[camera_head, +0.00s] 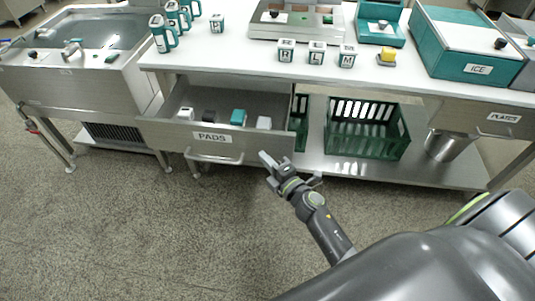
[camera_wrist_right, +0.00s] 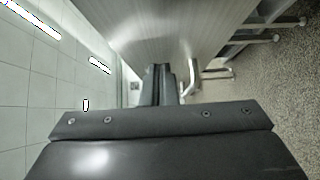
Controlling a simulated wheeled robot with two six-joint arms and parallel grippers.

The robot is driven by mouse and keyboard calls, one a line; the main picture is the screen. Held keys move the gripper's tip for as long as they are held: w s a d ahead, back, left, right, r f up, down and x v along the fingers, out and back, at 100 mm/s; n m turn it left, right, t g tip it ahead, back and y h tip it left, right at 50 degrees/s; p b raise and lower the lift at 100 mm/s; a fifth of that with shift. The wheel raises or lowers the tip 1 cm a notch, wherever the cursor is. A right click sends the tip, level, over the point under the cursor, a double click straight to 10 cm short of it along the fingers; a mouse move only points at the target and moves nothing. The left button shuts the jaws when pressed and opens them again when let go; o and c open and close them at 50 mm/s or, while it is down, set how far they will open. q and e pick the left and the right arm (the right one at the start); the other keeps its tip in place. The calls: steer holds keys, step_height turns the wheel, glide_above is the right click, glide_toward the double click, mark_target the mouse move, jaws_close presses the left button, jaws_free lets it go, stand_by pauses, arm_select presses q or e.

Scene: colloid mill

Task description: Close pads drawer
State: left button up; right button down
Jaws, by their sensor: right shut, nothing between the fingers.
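The pads drawer (camera_head: 165,135) is pulled open below the worktop, with a "PADS" label and a bar handle (camera_head: 214,158) on its front. Several small blocks, white, dark and teal, lie inside it. My right gripper (camera_head: 265,158) is in front of the drawer's right end, to the right of the handle. The right wrist view shows its fingers (camera_wrist_right: 158,72) together and empty, with a metal panel above them and a bar handle (camera_wrist_right: 190,78) to their right. I cannot tell whether the gripper touches the drawer. My left gripper is not in view.
The white worktop (camera_head: 235,58) above carries lettered cubes, teal mugs and an ICE box (camera_head: 462,70). A green crate (camera_head: 365,148) and a metal pot (camera_head: 440,146) stand on the lower shelf. A sink unit (camera_head: 80,50) is at left. The floor before the drawer is clear.

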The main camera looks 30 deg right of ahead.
mark_target(264, 146)
steer(key=shift+w+d, duration=0.55)
steer(key=shift+w, duration=0.15)
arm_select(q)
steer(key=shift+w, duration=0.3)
arm_select(e)
steer(key=shift+w+d, duration=0.1)
steer(key=shift+w, duration=0.05)
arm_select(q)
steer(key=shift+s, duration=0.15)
